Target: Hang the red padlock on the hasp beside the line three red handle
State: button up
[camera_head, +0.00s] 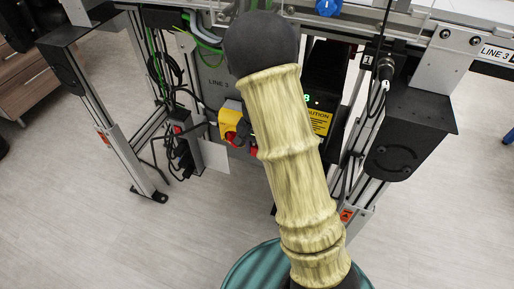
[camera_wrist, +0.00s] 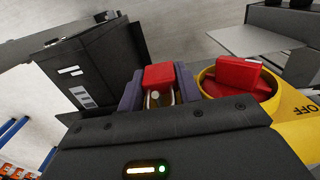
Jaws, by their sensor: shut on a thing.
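In the wrist view the red padlock (camera_wrist: 158,75) sits between the two dark purple-grey fingers of my gripper (camera_wrist: 160,84), which is shut on it. Part of a metal shackle shows below its red body. Just right of it is the red handle (camera_wrist: 238,74) in a round yellow housing (camera_wrist: 292,118) marked OFF. I cannot make out the hasp, or whether the padlock touches anything. In the head view the yellow housing (camera_head: 229,112) shows left of my arm, below the LINE 3 label. My gripper is mostly hidden there behind my arm.
A dark box with white labels (camera_wrist: 85,75) stands left of the padlock in the wrist view. In the head view, cables (camera_head: 165,75) hang at the left, a yellow caution label (camera_head: 320,122) is right of my arm, and conveyor legs (camera_head: 130,160) flank the space. Open floor lies in front.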

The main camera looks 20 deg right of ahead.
jog(key=o, duration=1.1)
jog(key=shift+w, duration=0.1)
